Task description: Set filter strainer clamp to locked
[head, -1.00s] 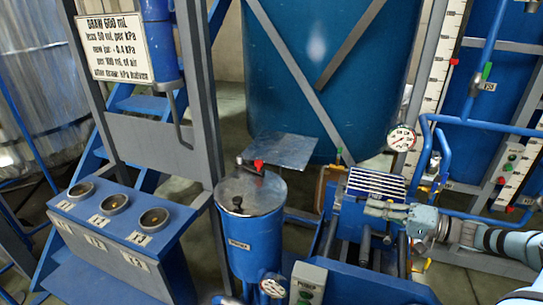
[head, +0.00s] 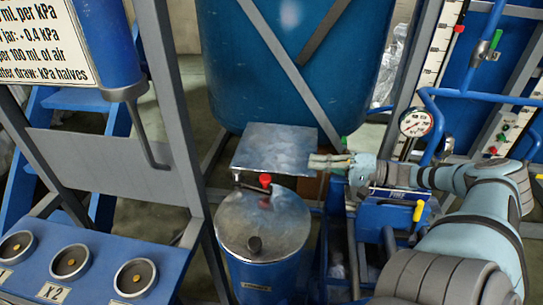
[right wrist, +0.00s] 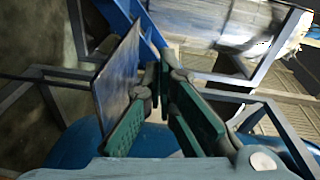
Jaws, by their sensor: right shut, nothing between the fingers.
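The filter strainer is a blue cylinder (head: 262,280) with a round metal lid (head: 262,228), in the lower middle of the head view. Its clamp appears to be the dark lever with a red knob (head: 265,180) at the lid's far edge. My right gripper (head: 314,161) is shut and empty, to the right of the red knob and apart from it, beside the square metal plate (head: 288,148). In the right wrist view the green-padded fingers (right wrist: 160,72) converge at their tips, and the strainer and red knob cannot be made out. My left gripper is not in view.
The plate also shows in the right wrist view (right wrist: 118,85), close beside the fingers. A large blue tank (head: 290,65) stands behind. A console with round dials (head: 70,262) is at lower left, and a grey post (head: 165,110) rises left of the strainer. A gauge (head: 416,123) is at right.

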